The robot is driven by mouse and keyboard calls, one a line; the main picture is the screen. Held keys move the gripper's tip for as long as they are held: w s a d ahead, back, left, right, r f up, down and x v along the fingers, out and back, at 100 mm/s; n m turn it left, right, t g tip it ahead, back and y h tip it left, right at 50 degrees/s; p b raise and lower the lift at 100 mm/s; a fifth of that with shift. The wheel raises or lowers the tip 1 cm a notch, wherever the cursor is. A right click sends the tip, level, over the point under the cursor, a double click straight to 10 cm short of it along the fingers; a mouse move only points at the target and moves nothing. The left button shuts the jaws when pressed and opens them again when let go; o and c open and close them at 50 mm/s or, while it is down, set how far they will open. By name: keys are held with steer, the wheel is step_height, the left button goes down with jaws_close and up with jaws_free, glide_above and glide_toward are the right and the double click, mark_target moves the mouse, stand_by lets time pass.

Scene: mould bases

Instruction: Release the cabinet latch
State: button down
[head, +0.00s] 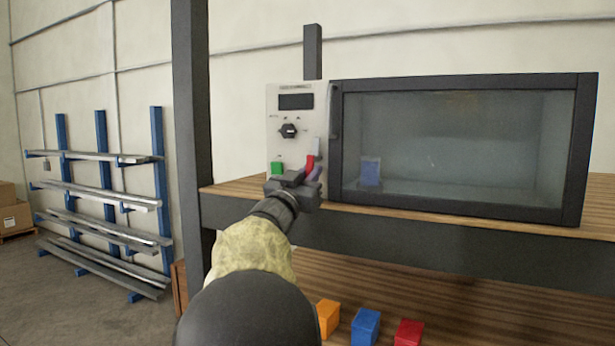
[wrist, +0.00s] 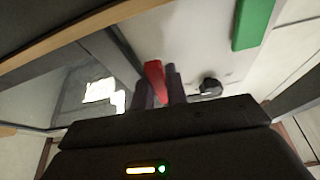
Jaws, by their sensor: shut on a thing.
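The cabinet (head: 463,150) has a dark frame and a glass door, which looks shut, and stands on the wooden bench. On its left is a pale control panel (head: 274,108) with a dark display, a black knob (head: 289,131) and a green block (head: 277,168). A red latch handle (head: 310,165) sits low on the panel's right side. My gripper (head: 297,181) is at the handle. In the wrist view the red handle (wrist: 154,80) stands between the two dark fingers, and my gripper is shut on it. The handle's lower part is hidden by my gripper.
A blue block (head: 370,171) shows through the glass. Orange (head: 328,318), blue (head: 365,327) and red (head: 408,333) blocks lie on the lower wooden shelf. A dark post (head: 190,120) stands left of the panel. A blue rack with metal bars (head: 100,195) is farther left.

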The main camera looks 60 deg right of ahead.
steer(key=shift+s+n+t, duration=0.15)
steer(key=shift+n+t, duration=0.25)
steer(key=shift+n, duration=0.5)
steer(key=c, duration=1.4)
jaws_free()
steer(key=shift+a+f, duration=0.2)
steer(key=b+v, duration=0.7)
steer(key=v, duration=1)
